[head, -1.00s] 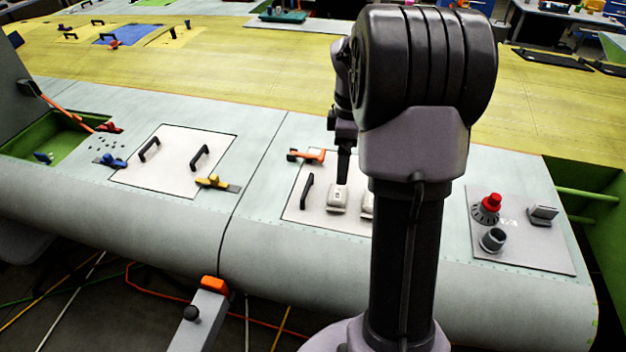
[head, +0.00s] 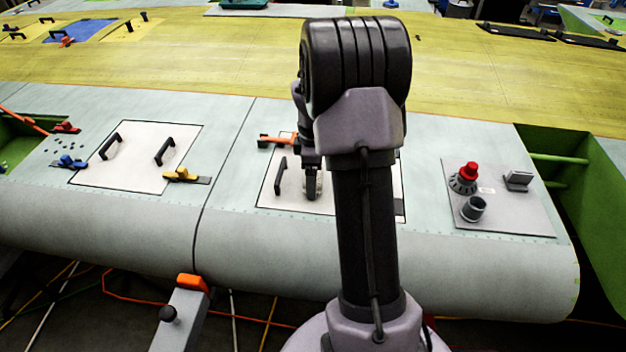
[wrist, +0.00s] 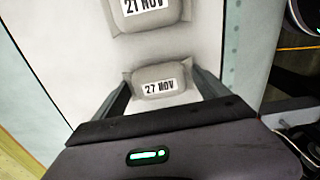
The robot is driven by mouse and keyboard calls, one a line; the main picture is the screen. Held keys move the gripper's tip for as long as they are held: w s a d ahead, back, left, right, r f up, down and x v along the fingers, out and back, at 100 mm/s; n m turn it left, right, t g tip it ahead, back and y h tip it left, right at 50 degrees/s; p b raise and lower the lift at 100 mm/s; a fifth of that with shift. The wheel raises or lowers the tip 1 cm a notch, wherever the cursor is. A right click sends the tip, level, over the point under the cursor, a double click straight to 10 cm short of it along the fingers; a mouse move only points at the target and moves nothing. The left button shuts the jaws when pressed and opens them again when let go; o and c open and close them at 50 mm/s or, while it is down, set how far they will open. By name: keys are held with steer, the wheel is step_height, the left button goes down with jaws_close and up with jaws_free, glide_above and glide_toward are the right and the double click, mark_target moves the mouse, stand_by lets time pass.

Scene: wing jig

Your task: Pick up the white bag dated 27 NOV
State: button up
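In the wrist view the white bag labelled 27 NOV (wrist: 158,88) lies on the pale panel. My gripper (wrist: 161,78) is open, with one finger on each side of this bag; I cannot tell whether they touch it. A second white bag (wrist: 148,14) lies beyond it, cut off by the top edge; its label seems to read 21 NOV. In the head view my gripper (head: 312,190) is down at the panel, covering most of a bag. The other bag is hidden behind my arm there.
A black handle (head: 280,175) and an orange clamp (head: 277,141) are left of my gripper. A panel with two handles (head: 138,180) is at left.

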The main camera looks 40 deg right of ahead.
steer(key=c, duration=1.1)
